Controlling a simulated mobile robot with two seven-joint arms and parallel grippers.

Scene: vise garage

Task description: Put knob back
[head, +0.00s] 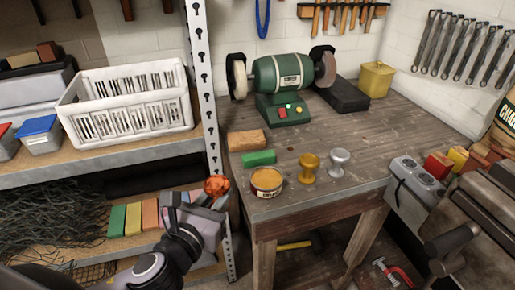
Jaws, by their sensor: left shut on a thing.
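My left gripper (207,199) is in the lower middle of the head view, at the left front corner of the workbench. It is shut on a copper-orange knob (216,186), held up beside the shelf post. The lower part of this knob is hidden by the fingers. A gold knob (309,168) and a silver knob (339,163) stand upright side by side on the workbench (375,150), to the right of my left gripper. My right gripper is not in view.
An open round tin (266,182), a green block (259,158) and a tan block (247,140) lie near the bench's left edge. A green bench grinder (284,85) stands behind. A metal shelf post (203,85) rises close to my left gripper. Grey machinery (470,235) is at right.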

